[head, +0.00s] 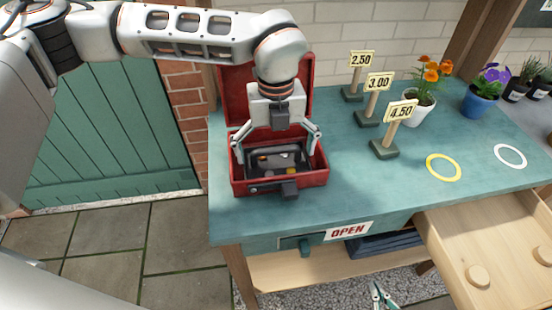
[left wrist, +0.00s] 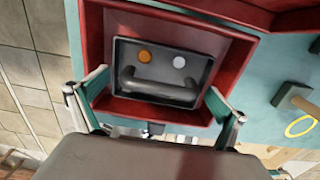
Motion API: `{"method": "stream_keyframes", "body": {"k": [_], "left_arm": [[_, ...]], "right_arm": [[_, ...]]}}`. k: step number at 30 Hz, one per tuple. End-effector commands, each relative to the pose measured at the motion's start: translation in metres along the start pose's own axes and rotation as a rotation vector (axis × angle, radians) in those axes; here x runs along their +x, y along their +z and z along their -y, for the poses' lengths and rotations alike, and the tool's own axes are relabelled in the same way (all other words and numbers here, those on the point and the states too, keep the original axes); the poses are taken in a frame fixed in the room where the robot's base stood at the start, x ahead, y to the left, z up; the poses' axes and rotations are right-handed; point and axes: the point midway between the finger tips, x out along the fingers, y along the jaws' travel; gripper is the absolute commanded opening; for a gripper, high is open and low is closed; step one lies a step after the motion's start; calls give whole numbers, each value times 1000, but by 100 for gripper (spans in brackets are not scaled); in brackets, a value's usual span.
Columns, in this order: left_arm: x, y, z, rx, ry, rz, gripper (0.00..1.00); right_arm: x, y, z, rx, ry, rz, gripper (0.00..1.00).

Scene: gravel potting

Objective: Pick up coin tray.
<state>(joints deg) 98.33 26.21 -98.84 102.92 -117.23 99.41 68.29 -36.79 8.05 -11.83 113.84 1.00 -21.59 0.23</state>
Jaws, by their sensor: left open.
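The coin tray (left wrist: 160,72) is dark grey with a raised bar handle. An orange coin and a pale coin lie in it. It sits inside the open red cash box (head: 238,178) on the teal table; in the head view the tray (head: 297,155) is partly covered by my gripper. My left gripper (head: 279,158) points down over the box, open, with its fingers wide apart near the box's left and right sides. In the left wrist view my left gripper (left wrist: 157,88) has a finger on either side of the tray. My right gripper (head: 380,296) shows only in part at the bottom edge.
Price signs (head: 384,150) stand right of the box. Flower pots (head: 416,110) stand behind them. A yellow ring (head: 444,155) and a white ring (head: 497,151) mark the right tabletop. A wooden drawer (head: 490,225) is pulled out at front right. The box's red lid stands raised behind it.

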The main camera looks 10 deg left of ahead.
Motion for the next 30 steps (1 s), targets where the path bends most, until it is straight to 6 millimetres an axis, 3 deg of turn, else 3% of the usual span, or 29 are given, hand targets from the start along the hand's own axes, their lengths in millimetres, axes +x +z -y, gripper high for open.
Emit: {"method": "stream_keyframes", "body": {"k": [8,14,30], "left_arm": [[9,0,0,0,-1,0,100],[10,0,0,0,0,-1,53],[6,-1,-2,0,7,-5,50]], "right_arm": [[1,0,0,-1,1,0,0],[1,0,0,-1,1,1,0],[1,1,0,-1,0,2,0]]}}
